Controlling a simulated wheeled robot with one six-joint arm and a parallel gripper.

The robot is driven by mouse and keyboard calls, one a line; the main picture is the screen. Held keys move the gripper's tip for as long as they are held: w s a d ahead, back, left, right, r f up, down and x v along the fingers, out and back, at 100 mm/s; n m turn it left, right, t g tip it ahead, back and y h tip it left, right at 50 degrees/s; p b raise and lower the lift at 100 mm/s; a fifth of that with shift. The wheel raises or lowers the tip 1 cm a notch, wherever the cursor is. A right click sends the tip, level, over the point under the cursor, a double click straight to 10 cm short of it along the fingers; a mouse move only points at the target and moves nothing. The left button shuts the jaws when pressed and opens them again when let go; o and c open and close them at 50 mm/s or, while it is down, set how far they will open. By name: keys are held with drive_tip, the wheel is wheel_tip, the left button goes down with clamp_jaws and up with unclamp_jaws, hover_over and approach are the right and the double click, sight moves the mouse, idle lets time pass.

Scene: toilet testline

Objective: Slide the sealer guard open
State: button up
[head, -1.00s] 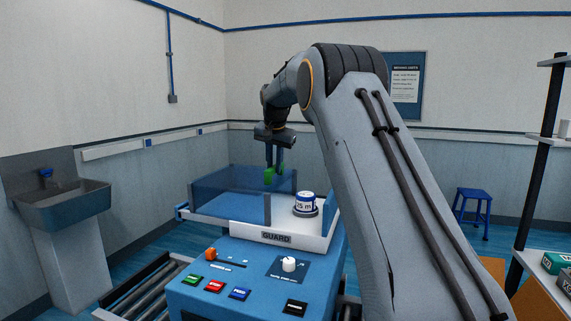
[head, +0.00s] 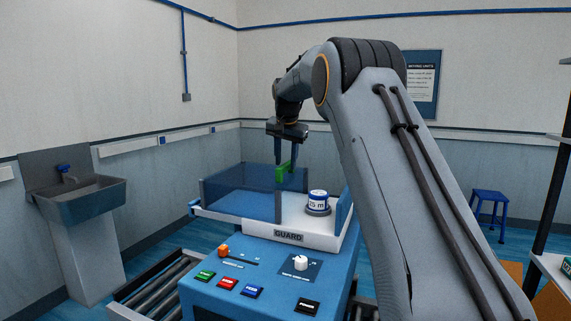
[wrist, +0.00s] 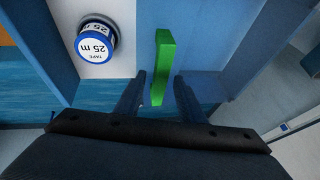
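The sealer guard is a see-through blue box (head: 238,193) over the left part of the sealer's white bed. Its green handle (head: 284,176) stands upright at the right end of the guard. My gripper (head: 286,163) points down at the handle from above. In the wrist view the green handle (wrist: 164,62) lies between the two fingers of my gripper (wrist: 159,82), with a gap showing on both sides. The fingers are apart and do not appear to press on it. The handle's lower attachment is hard to see.
A tape roll marked 25 m (head: 317,199) sits on the white bed (head: 260,228), right of the guard; it also shows in the wrist view (wrist: 94,44). The blue control panel (head: 262,284) has several buttons and a knob. Rollers (head: 160,290) and a sink (head: 80,195) are left.

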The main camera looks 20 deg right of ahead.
drive_tip(key=b+v, duration=0.1)
drive_tip(key=v, duration=0.5)
drive_tip(key=shift+s+r+b, duration=0.2)
drive_tip(key=shift+r+b, duration=0.1)
drive_tip(key=shift+r, duration=0.05)
